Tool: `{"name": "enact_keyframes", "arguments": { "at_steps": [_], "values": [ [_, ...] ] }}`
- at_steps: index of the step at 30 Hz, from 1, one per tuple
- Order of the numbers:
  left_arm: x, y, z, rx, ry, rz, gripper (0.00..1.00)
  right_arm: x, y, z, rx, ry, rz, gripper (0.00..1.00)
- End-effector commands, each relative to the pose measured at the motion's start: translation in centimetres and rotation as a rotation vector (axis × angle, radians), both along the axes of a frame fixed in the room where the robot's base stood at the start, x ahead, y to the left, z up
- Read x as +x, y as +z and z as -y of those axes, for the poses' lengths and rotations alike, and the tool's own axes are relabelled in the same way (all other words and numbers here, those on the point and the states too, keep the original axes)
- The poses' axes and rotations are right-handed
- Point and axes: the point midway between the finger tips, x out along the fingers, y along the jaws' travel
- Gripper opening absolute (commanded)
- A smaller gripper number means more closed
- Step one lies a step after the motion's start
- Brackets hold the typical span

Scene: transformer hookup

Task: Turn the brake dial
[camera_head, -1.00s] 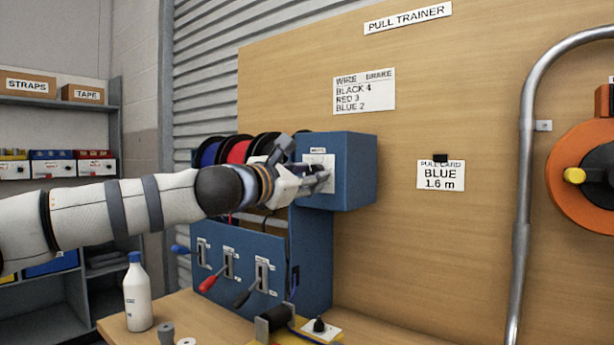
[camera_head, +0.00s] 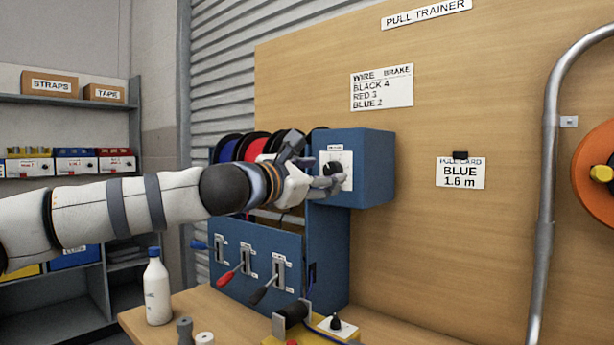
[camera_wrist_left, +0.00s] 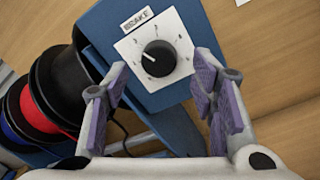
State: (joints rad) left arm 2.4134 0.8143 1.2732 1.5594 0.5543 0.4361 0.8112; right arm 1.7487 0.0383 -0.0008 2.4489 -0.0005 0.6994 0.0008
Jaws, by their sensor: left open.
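The brake dial (camera_head: 334,169) is a round black knob on a white numbered plate, on the face of the blue box (camera_head: 362,170). In the left wrist view the dial (camera_wrist_left: 158,59) shows whole, with a white pointer line toward its left side and the BRAKE label (camera_wrist_left: 136,18) beside the plate. My left gripper (camera_head: 326,184) is at the box face, close to the dial. In the wrist view its open fingers (camera_wrist_left: 160,95) stand either side of and short of the knob, with nothing between them. My right gripper is not in view.
Blue, red and black wire spools (camera_head: 255,147) stand behind my left arm. Below are several levers (camera_head: 232,275) on a blue panel. A white bottle (camera_head: 157,290) stands on the bench. The wall sheet (camera_head: 382,87) lists BLACK 4, RED 3, BLUE 2; the pull card (camera_head: 461,174) reads BLUE 1.6 m.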

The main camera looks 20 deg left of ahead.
Motion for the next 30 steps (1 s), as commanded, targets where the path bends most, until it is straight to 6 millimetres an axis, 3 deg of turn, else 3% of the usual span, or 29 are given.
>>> {"name": "enact_keyframes", "arguments": {
  "at_steps": [6, 12, 30],
  "values": [
    [-5.9, 0.0, -1.7, -0.002, -0.001, 0.005, 0.52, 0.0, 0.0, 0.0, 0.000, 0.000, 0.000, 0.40],
    [-8.9, -0.2, -2.6, -0.002, 0.000, 0.002, 0.52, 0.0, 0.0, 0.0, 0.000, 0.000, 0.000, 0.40],
    [-9.4, -0.3, -2.7, 0.000, 0.000, 0.001, 0.52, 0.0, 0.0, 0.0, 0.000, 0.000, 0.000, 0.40]
  ]
}}
